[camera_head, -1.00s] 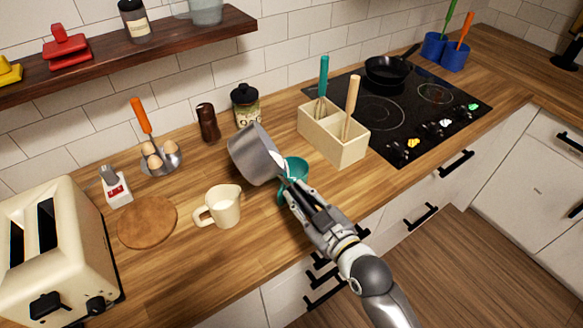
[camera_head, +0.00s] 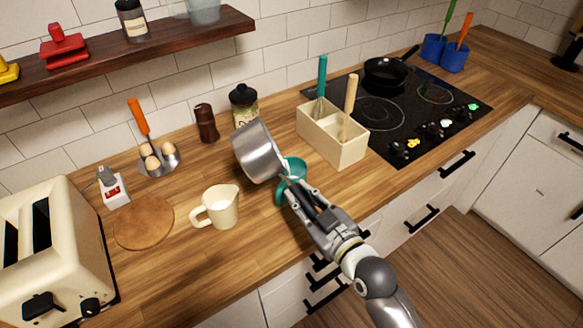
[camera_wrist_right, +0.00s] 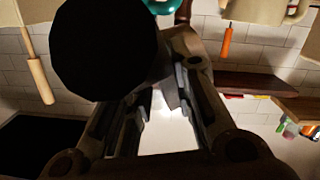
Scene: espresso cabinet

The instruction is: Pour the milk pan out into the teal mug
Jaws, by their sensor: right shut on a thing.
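The grey metal milk pan (camera_head: 258,152) is tilted steeply on its side, its lower rim close over the teal mug (camera_head: 297,168). A small whitish patch shows between rim and mug; I cannot tell whether it is milk pouring. The mug stands on the counter, partly hidden by the pan and my right gripper (camera_head: 290,190). That gripper is shut on the pan, its grasp on the handle mostly hidden. In the right wrist view, my right gripper's fingers (camera_wrist_right: 155,110) flank a bright gap, and part of the teal mug (camera_wrist_right: 163,5) shows at the top. My left gripper is not in view.
A cream jug (camera_head: 221,207) stands left of the mug, near a round wooden board (camera_head: 143,222). A cream utensil box (camera_head: 335,148) stands right, before the black cooktop (camera_head: 405,110). A jar (camera_head: 245,108) is behind the pan. A toaster (camera_head: 75,270) stands at front left.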

